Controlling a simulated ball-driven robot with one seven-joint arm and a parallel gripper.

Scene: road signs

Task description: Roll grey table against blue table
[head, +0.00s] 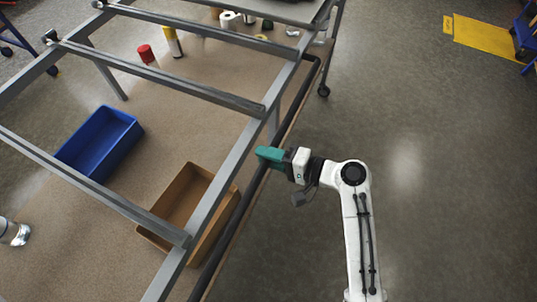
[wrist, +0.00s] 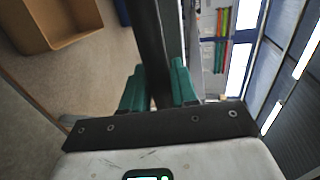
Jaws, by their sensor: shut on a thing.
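The grey table (head: 240,150) fills the left of the head view, with a grey metal frame and crossbars over a tan surface (head: 105,210). A dark rail (head: 232,222) runs along its right side, and it also shows in the wrist view (wrist: 150,35). My gripper (head: 266,156) has green fingers at this rail; in the wrist view its fingers (wrist: 158,88) stand on either side of the rail, shut on it. Blue metal parts with casters show at the far left (head: 12,35) and far right (head: 528,35); I cannot tell which belongs to the blue table.
A blue bin (head: 100,145) and a brown bin (head: 186,200) sit within the frame's outline. A red can (head: 146,54), a yellow bottle (head: 172,42) and white rolls (head: 227,20) stand farther back. A caster (head: 323,90) touches the floor. Grey floor (head: 430,170) at right is clear.

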